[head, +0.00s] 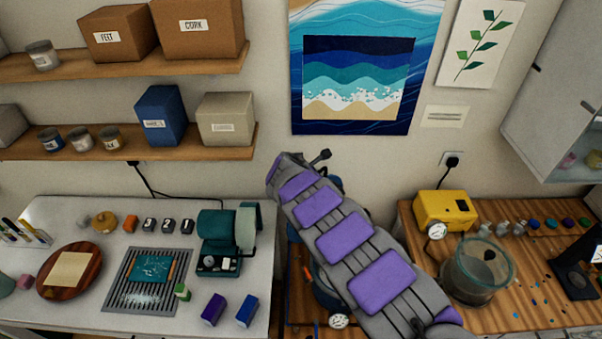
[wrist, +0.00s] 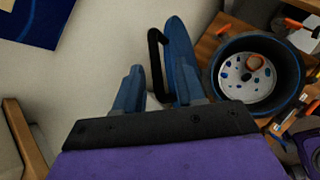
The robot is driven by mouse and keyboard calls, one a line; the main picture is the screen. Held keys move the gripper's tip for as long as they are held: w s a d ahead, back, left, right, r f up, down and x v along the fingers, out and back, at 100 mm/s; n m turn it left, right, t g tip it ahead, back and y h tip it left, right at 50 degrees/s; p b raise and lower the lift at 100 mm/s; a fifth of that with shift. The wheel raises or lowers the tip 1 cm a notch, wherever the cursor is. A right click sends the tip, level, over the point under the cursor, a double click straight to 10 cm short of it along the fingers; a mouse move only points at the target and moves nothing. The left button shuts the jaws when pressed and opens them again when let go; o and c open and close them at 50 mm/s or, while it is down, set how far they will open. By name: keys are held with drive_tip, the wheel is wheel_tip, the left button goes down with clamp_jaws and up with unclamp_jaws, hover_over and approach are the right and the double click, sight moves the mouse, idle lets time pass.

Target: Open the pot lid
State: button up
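The blue pot (wrist: 214,78) stands open on the wooden bench in the wrist view, with a white perforated plate and an orange-rimmed piece inside. Its blue lid (wrist: 176,45) is raised and seen nearly edge-on, left of the pot's mouth. The lid's black handle (wrist: 153,50) faces left. My gripper (wrist: 155,78) is at the lid, its fingers apart with the handle between them; I cannot tell whether they touch it. In the head view my arm hides most of the pot; a gauge (head: 338,321) shows below it.
A yellow box (head: 445,209) and a clear vessel (head: 479,271) stand on the right bench. A teal machine (head: 222,242) stands on the white table at left. The wall is close behind my arm's end, with a wave picture (head: 358,125) above.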

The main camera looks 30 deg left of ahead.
drive_tip(key=v, duration=1)
drive_tip(key=shift+s+a+r+b, duration=0.2)
drive_tip(key=shift+s+r+b, duration=0.1)
